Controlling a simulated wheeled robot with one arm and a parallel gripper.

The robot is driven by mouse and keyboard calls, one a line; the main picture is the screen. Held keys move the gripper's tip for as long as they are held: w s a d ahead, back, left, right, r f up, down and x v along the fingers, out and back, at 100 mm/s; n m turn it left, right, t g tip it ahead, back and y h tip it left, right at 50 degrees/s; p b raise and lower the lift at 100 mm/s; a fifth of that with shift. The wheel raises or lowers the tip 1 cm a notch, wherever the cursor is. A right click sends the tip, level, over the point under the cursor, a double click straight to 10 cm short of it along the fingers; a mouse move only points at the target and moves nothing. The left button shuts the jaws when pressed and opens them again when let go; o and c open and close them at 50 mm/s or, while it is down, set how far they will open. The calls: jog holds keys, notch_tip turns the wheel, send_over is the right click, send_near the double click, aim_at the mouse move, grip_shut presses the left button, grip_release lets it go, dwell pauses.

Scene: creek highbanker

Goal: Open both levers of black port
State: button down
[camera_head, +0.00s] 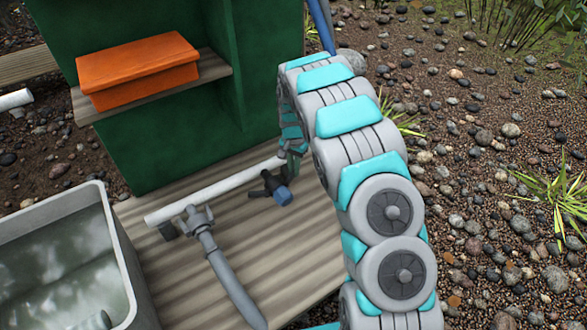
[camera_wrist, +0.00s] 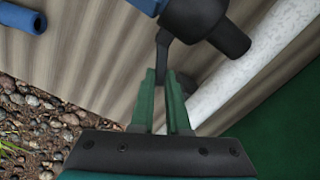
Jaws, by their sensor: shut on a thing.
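The black port (camera_head: 274,186), a dark fitting with a blue end, lies by the white pipe on the ribbed wooden deck. In the wrist view the black port (camera_wrist: 205,18) is at the top, partly cut off. A thin dark lever (camera_wrist: 162,52) hangs from it toward my gripper. My gripper (camera_wrist: 161,76) has its green fingers close together around the lever's end. In the head view my gripper (camera_head: 291,165) is just beyond the port, partly hidden by my arm. I cannot clearly make out the second lever.
The white pipe (camera_head: 217,190) runs across the deck (camera_head: 200,270), with a grey hose fitting (camera_head: 202,225) on it. A grey water tub (camera_head: 120,250) stands at left. A green housing (camera_head: 180,145) with an orange box (camera_head: 138,70) rises behind. Gravel lies at right.

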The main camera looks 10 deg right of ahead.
jog(key=shift+w+r, duration=0.1)
jog(key=c, duration=1.2)
grip_release()
notch_tip(320, 180, up, 7)
jog(key=shift+r, duration=0.4)
